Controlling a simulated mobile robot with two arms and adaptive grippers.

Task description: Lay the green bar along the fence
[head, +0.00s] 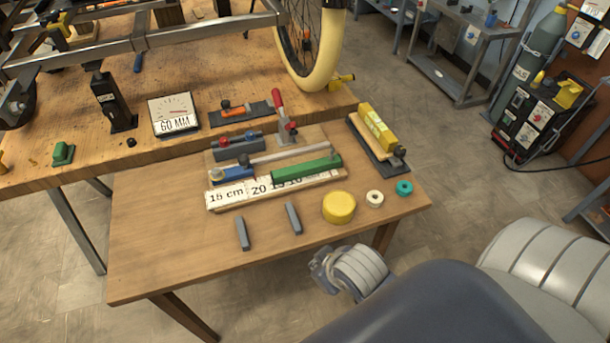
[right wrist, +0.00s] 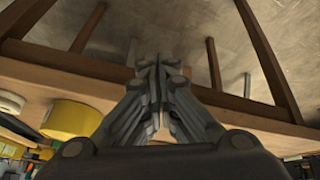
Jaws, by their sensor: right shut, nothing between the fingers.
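The green bar (head: 307,170) lies on the small wooden table, on the board with the printed scale (head: 228,197). Its long side runs next to a pale straight rail (head: 290,156), which looks like the fence; I cannot tell whether they touch. A blue block (head: 232,174) sits to the left of the bar, with a gap between them. My right gripper (head: 322,268) is at the table's front right edge, well away from the bar. In the right wrist view its fingers (right wrist: 158,68) are together and empty. My left gripper is not in view.
Two grey blocks lie in front of the board. A red-handled clamp (head: 282,112) rises behind it. The table's front left is clear.

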